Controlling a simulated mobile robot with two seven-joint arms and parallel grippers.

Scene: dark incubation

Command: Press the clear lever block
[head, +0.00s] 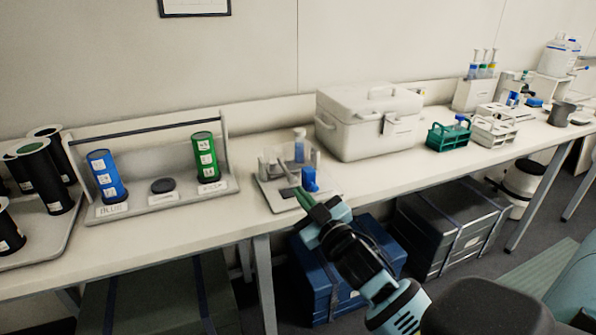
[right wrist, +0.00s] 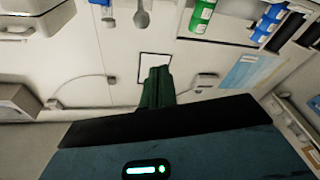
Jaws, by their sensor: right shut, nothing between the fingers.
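No block marked as a clear lever can be made out for certain. A grey stand (head: 150,208) holds a blue cylinder (head: 107,177), a low dark disc (head: 163,186) with a small label too blurred to read, and a green cylinder (head: 205,157). Right of it, a small grey tray (head: 268,197) carries upright posts and a blue piece (head: 310,179). My right gripper (head: 305,197) is shut and empty, its green fingertips over the tray's front edge in the picture; contact cannot be told. Its fingers also show in the right wrist view (right wrist: 156,88). My left gripper is not in view.
A white cooler box (head: 365,124) stands right of the tray, then a green rack (head: 449,136) and a white rack (head: 494,128). Black cylinders (head: 45,178) stand at the left. Dark cases (head: 450,230) sit under the bench.

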